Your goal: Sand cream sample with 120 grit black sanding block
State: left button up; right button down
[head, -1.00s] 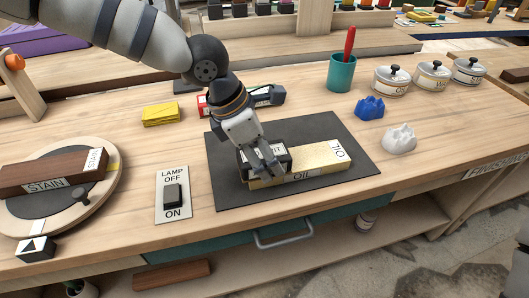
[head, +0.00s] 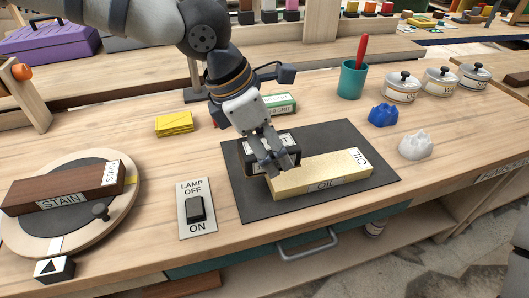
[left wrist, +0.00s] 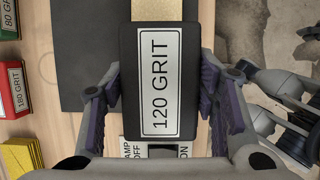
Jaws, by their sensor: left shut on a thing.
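The cream sample (head: 325,172), a pale block labelled OIL, lies on a dark mat. Its end shows at the top of the left wrist view (left wrist: 166,10). My left gripper (head: 270,165) is shut on the black sanding block (head: 287,155) at the sample's left end. In the left wrist view the block (left wrist: 135,85) sits between both fingers, with its 120 GRIT label facing the camera. The fingers partly hide the block in the head view, and I cannot tell whether its underside touches the sample. Grey parts at the wrist view's right edge may be my right gripper.
The dark mat (head: 330,135) has bare room behind the sample. A lamp switch (head: 195,208) and a turntable with a brown STAIN sample (head: 65,190) are to the left. Yellow (head: 174,124), blue (head: 383,115) and white (head: 416,146) items and a teal cup (head: 353,80) stand around.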

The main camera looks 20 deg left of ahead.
pick_arm(q)
jog(key=shift+r, duration=1.2)
pick_arm(e)
jog(key=shift+w+a, duration=0.2)
jog(key=shift+a, duration=0.35)
pick_arm(q)
jog(key=shift+d, duration=0.15)
